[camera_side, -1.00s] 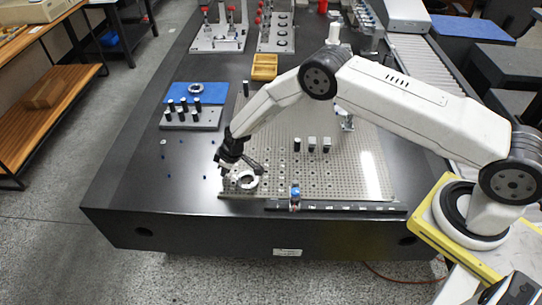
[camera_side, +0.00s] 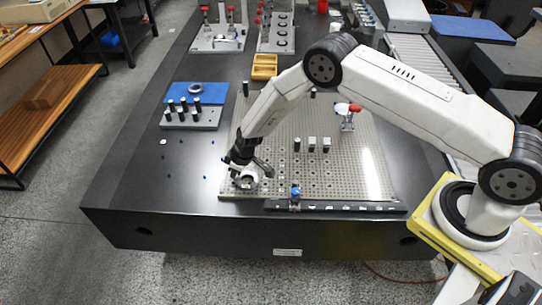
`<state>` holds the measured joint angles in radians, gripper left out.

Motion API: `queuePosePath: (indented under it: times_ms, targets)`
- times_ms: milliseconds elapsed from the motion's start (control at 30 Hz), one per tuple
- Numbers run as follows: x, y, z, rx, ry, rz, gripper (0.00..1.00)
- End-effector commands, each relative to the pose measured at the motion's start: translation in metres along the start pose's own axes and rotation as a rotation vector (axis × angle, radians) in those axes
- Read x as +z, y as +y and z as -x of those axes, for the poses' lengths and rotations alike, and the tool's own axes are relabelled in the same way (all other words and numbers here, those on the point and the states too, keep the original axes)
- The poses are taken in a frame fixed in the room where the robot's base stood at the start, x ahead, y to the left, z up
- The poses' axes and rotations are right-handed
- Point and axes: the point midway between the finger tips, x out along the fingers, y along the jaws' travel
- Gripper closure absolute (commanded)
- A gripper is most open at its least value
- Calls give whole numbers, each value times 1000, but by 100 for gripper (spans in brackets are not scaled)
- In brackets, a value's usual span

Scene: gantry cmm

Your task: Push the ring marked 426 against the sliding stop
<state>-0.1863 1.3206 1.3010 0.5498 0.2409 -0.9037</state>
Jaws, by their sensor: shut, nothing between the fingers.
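A pale metal ring (camera_side: 247,184) lies on the front left of the perforated plate (camera_side: 340,180). Its marking is too small to read. My gripper (camera_side: 240,174) is shut and low over the ring's left and back part, hiding some of it; I cannot tell whether it touches. A blue-topped block (camera_side: 295,194), which looks like the sliding stop, sits on the dark rail (camera_side: 345,208) along the plate's front edge. It is to the right of the ring, with a gap between them.
A second ring (camera_side: 195,89) lies on a blue mat (camera_side: 215,93). A block with black pegs (camera_side: 205,119) stands before it. Several small posts (camera_side: 312,143) and a red-handled clamp (camera_side: 348,114) stand on the plate. A yellow tray (camera_side: 264,66) is behind.

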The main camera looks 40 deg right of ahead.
Motion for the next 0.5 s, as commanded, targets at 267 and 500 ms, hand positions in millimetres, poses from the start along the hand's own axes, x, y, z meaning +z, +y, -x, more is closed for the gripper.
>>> queuePosePath:
  times_ms: [267, 500]
  targets:
    - [8, 0, 3, -4, 2, -1, 100]
    - [23, -1, 8, -5, 1, 0, 100]
